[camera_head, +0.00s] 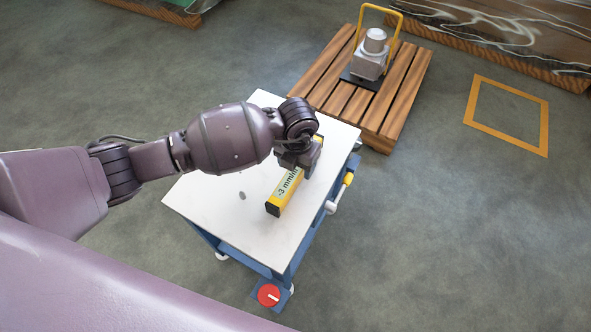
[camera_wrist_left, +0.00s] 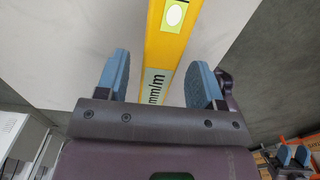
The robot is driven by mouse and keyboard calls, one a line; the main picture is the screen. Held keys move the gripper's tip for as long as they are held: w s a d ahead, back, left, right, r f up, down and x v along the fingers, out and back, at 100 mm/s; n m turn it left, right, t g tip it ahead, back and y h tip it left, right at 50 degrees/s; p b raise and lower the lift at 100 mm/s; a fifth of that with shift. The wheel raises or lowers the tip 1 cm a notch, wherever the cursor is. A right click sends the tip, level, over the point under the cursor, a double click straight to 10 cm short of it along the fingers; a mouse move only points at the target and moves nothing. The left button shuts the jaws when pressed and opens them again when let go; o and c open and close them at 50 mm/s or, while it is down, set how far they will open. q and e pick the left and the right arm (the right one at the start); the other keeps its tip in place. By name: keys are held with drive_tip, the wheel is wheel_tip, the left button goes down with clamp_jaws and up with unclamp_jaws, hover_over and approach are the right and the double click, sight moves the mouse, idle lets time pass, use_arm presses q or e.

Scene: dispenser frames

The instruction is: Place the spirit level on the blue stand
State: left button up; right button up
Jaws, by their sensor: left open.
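The spirit level (camera_head: 283,196) is a yellow bar with a black end cap and a "-3 mm/m" label. It lies on the white top (camera_head: 222,200) of the wheeled stand with a blue frame (camera_head: 290,262). My left gripper (camera_head: 301,166) is at the far part of the level and hides that part. In the left wrist view the level (camera_wrist_left: 172,45) runs between my two open blue fingers (camera_wrist_left: 160,80), with a gap on each side. My right gripper (camera_wrist_left: 292,157) seems to show small at the lower right there, too small to judge.
A wooden pallet (camera_head: 410,82) behind the stand carries a grey device (camera_head: 371,55) beside a yellow hoop. A red knob (camera_head: 268,295) sits low at the stand's front. An orange square (camera_head: 476,117) marks the floor at right. The stand's top left of the level is mostly clear.

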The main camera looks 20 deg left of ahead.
use_arm(q)
wheel_tip(320, 180, up, 7)
drive_tip(key=shift+w+r+p, duration=0.1)
drive_tip(key=shift+p, duration=0.85)
drive_tip(key=shift+r, duration=0.7)
use_arm(e)
drive_tip(key=shift+s+d+f+m, duration=0.1)
drive_tip(key=shift+s+d+m, duration=0.1)
drive_tip(key=shift+s, duration=0.25)
drive_tip(key=shift+s+d+m, duration=0.2)
drive_tip(key=shift+s, duration=0.2)
